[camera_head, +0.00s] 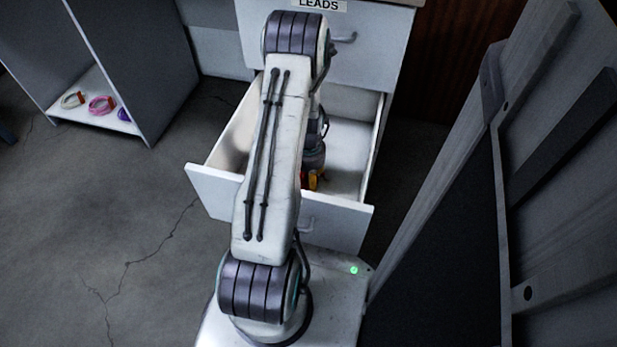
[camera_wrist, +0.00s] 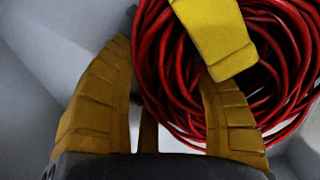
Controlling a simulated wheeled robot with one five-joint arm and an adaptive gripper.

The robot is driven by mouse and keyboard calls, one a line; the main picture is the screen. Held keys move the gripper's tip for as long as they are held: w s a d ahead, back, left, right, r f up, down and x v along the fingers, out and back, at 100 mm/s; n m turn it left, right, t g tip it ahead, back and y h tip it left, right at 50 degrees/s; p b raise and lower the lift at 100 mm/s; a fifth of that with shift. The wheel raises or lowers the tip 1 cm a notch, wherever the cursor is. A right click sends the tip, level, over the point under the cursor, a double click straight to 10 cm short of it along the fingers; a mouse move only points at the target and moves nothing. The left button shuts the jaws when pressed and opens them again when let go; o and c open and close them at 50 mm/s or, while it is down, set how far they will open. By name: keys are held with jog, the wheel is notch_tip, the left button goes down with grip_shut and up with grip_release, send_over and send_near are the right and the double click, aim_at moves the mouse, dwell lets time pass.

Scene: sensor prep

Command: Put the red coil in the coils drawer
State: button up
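The red coil (camera_wrist: 285,70), a bundle of red cable with a yellow band (camera_wrist: 217,38), fills the upper right of the wrist view. In the head view my arm mostly hides it. My gripper (camera_head: 313,181) is low inside the open drawer (camera_head: 345,160). In the wrist view my gripper's yellow fingers (camera_wrist: 165,70) stand apart. The coil's left edge shows between them, and the right finger overlaps the coil. The left finger is clear of it. The pale surfaces around the coil look like the drawer's inside.
A shut drawer above has a LEADS label (camera_head: 320,5). A shelf unit (camera_head: 150,70) at the upper left holds several small coils, including a pink one (camera_head: 101,105). A grey frame-like structure (camera_head: 470,170) stands close at the right. The floor at the left is clear.

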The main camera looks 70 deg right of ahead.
jog(key=shift+o, duration=0.8)
jog(key=shift+r, duration=0.15)
notch_tip(320, 180, up, 10)
jog(key=p, duration=0.4)
jog(key=shift+r+p, duration=0.15)
jog(key=shift+p, duration=0.15)
jog(key=shift+r+p, duration=0.8)
